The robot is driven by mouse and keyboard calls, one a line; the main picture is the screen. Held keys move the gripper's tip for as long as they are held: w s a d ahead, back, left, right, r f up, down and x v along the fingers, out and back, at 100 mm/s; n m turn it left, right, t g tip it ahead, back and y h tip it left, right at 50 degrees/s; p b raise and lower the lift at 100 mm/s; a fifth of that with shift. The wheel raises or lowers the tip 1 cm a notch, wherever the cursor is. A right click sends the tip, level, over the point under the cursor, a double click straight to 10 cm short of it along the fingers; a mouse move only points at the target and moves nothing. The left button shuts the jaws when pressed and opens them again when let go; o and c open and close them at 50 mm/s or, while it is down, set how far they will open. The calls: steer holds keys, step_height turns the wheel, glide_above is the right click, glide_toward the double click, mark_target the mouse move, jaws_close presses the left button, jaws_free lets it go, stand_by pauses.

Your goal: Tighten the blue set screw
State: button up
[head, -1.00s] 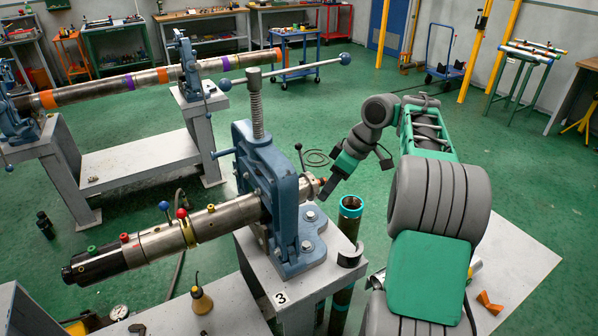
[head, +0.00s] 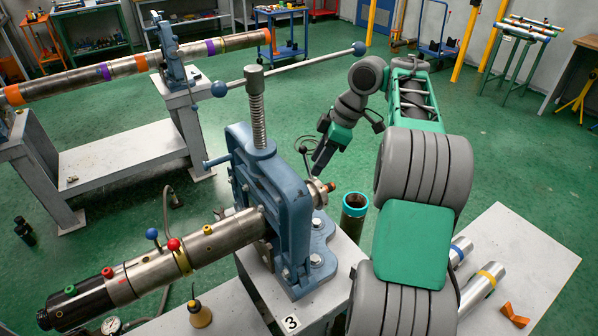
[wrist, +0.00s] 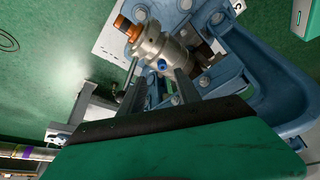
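A pipe runs through the blue pipe vise (head: 285,200). On its near part stand a blue ball-headed screw (head: 152,233), a red one (head: 173,244) and small yellow, red and green knobs. At the far end, behind the vise, is a metal collar with an orange-brown tip (head: 331,187). In the wrist view that metal end piece (wrist: 155,45) carries a small blue screw (wrist: 162,65). I cannot tell which blue screw is the task's one. My gripper (head: 318,165) is above and beside the far end. Its fingers (wrist: 160,76) are apart and empty, pointing toward the small blue screw.
The vise's long handle (head: 295,64) reaches over the pipe toward my arm. A teal-rimmed upright pipe (head: 355,204) stands right of the vise. A table (head: 525,250) with short pipes and an orange block is at right. A second pipe (head: 130,72) lies behind.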

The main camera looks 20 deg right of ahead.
steer(key=b+x, duration=0.1)
steer(key=x, duration=0.1)
steer(key=b+x, duration=0.1)
steer(key=x, duration=0.2)
steer(key=b+x, duration=0.2)
steer(key=shift+a+f, duration=0.2)
steer(key=shift+a, duration=0.2)
steer(key=shift+c, duration=0.4)
jaws_close()
